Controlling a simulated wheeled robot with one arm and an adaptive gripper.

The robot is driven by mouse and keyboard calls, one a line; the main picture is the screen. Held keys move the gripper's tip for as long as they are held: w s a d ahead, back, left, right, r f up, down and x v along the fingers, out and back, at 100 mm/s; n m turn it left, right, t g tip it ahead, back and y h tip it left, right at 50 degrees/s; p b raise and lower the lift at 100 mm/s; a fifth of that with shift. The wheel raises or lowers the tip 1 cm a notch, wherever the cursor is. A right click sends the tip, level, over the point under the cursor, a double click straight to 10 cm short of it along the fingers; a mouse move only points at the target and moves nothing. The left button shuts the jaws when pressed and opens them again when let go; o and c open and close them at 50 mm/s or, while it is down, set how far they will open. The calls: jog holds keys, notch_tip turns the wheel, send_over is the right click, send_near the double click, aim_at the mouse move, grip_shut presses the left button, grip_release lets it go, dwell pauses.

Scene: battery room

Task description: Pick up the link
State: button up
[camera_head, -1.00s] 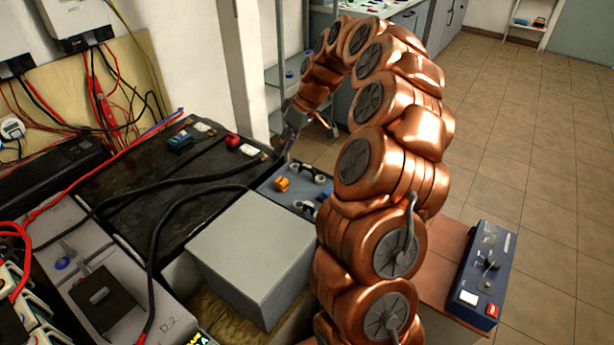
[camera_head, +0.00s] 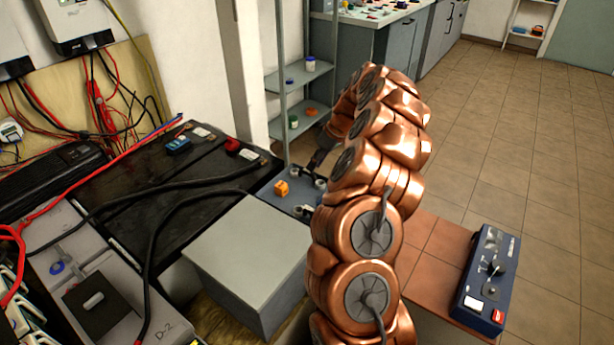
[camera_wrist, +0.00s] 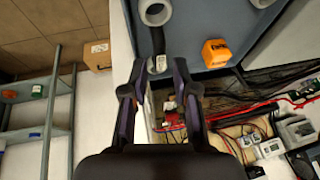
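The likely link is a short dark strap (camera_wrist: 157,40) with a pale lug at its lower end, lying over the edge of a blue-grey surface (camera_wrist: 190,20) in the wrist view. A pale ring (camera_wrist: 155,12) is at its upper end; I cannot tell whether they are joined. My gripper (camera_wrist: 158,78) is open, with the lug between or just beyond its fingertips; contact is not clear. In the head view my gripper (camera_head: 318,160) is above the far side of the blue-grey surface (camera_head: 266,191), and small parts there are partly hidden by my arm.
An orange block (camera_head: 281,188) sits on the same surface; it also shows in the wrist view (camera_wrist: 215,52). A grey box (camera_head: 245,250) stands in front, black batteries (camera_head: 140,190) with cables lie left. A shelf rack (camera_head: 300,75) stands behind.

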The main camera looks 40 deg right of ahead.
jog(key=x, duration=0.4)
jog(key=shift+w+f, duration=0.1)
jog(key=shift+f, duration=0.05)
jog(key=shift+c, duration=0.2)
grip_shut()
